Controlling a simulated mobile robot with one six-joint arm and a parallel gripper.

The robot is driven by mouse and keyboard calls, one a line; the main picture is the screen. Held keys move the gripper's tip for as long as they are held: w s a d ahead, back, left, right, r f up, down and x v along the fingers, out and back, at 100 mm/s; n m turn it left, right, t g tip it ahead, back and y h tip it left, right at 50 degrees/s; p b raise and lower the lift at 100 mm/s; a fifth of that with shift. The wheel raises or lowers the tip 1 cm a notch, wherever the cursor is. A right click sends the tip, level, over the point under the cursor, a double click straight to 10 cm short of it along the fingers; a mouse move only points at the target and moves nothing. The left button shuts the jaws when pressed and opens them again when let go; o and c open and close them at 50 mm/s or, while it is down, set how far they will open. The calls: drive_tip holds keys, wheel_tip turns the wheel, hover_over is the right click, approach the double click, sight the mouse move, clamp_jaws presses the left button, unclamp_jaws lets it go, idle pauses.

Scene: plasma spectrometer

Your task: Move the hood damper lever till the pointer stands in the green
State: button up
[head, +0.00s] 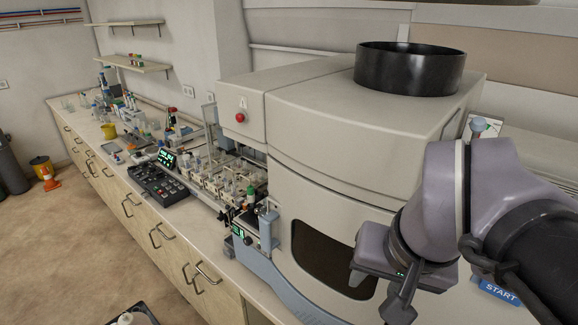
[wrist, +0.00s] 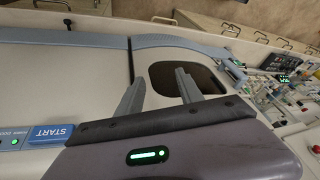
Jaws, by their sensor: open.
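A blue-grey knob (head: 477,125), which looks like the damper lever's end, shows just above my arm in the head view. Behind it is a pale plate (head: 492,123) with a bit of green. My arm hides the lower part, and I cannot make out the pointer. My gripper (head: 398,298) is low in front of the spectrometer, below and left of the knob. In the wrist view my gripper (wrist: 158,88) is open, with nothing between its fingers, facing the spectrometer's front and dark window. I cannot identify the lever in the wrist view.
The spectrometer (head: 350,130) has a black round duct collar (head: 410,68) on top. A blue START label (head: 499,292) is beside my arm. The bench to the left holds a sample rack (head: 225,180), a keypad (head: 160,184) and glassware. The floor at the left is mostly clear.

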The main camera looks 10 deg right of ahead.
drive_tip(key=shift+a+f, duration=0.25)
drive_tip(key=shift+f, duration=0.15)
